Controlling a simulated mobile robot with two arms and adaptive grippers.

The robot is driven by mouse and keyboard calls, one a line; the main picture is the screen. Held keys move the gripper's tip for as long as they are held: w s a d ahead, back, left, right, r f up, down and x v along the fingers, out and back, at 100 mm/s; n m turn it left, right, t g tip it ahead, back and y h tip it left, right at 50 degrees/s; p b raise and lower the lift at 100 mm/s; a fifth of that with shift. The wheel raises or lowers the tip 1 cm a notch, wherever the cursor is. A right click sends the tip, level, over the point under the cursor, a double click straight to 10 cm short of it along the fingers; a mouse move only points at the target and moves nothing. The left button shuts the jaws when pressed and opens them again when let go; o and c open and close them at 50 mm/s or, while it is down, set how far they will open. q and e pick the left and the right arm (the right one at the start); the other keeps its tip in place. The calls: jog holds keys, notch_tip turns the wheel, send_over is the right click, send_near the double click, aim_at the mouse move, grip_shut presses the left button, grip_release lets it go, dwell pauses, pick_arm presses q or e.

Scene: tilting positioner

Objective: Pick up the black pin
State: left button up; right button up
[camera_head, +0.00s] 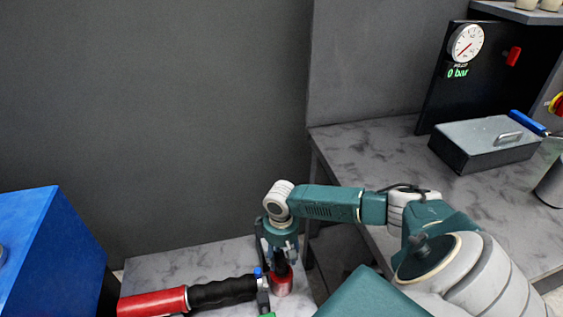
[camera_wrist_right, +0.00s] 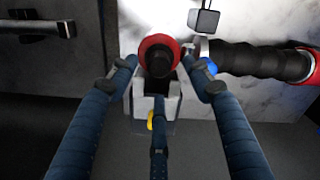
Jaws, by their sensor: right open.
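The black pin (camera_wrist_right: 157,66) stands in a round red holder (camera_wrist_right: 160,43), between the fingertips of my right gripper (camera_wrist_right: 158,74) in the right wrist view. The fingers are spread to both sides of the pin, with a gap on each side. A third finger points up from below. In the head view, the right gripper (camera_head: 277,255) points down over the red holder (camera_head: 282,284) at the end of the low table. The pin is mostly hidden by the fingers there. My left gripper is not in view.
A blue box (camera_head: 40,250) stands at left. A grey lidded case (camera_head: 485,142) and pressure gauge (camera_head: 467,43) are on the right bench.

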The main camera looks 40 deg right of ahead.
aim_at(281, 263)
notch_tip(281, 263, down, 4)
jog(key=shift+w+d+r, duration=0.1)
jog(key=shift+r, duration=0.15)
jog(key=shift+c, duration=0.3)
jog(key=shift+r, duration=0.1)
grip_shut()
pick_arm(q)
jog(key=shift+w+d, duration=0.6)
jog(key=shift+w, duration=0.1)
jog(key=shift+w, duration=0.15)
